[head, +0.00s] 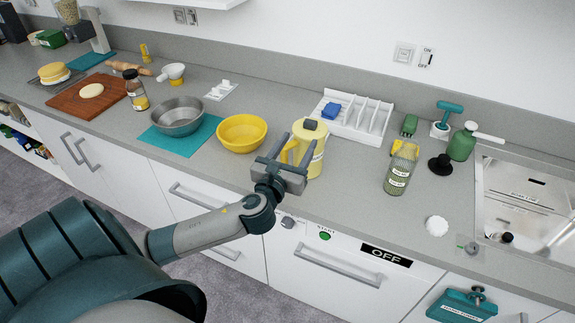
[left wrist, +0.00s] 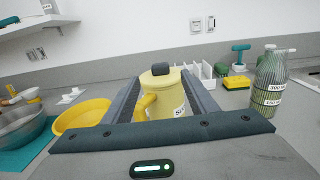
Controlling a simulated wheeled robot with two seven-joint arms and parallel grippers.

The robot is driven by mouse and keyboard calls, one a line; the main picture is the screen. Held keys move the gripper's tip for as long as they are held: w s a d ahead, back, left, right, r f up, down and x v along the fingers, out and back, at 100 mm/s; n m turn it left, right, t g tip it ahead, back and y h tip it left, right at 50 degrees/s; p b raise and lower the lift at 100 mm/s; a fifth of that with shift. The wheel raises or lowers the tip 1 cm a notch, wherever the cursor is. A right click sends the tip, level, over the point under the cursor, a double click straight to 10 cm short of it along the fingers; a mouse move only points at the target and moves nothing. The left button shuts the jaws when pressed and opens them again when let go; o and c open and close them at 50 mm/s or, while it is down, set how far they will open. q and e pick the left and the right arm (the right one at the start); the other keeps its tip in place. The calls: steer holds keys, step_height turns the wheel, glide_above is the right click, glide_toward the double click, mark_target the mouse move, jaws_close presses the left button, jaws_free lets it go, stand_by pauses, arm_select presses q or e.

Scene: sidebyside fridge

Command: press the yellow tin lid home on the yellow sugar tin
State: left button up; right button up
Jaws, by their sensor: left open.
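The yellow sugar tin (head: 314,160) stands upright on the counter, with a partly hidden white label and a yellow handle on its left. The yellow tin lid (head: 310,130), with a dark knob, sits on top of it; I cannot tell whether it is fully seated. In the left wrist view the tin (left wrist: 168,108) and lid (left wrist: 160,78) appear between the fingers. My left gripper (head: 292,154) is open, at the tin's front left in the head view, and hides part of it. I cannot tell whether it touches the tin. My right gripper is not in view.
A yellow bowl (head: 242,133) and a metal bowl (head: 178,116) stand left of the tin. A labelled glass bottle (head: 399,173) stands to the right. Counter between tin and bottle is clear.

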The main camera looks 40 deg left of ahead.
arm_select(q)
steer(key=b+v, duration=0.1)
steer(key=v, duration=0.5)
steer(key=shift+s, duration=0.25)
stand_by(0.3)
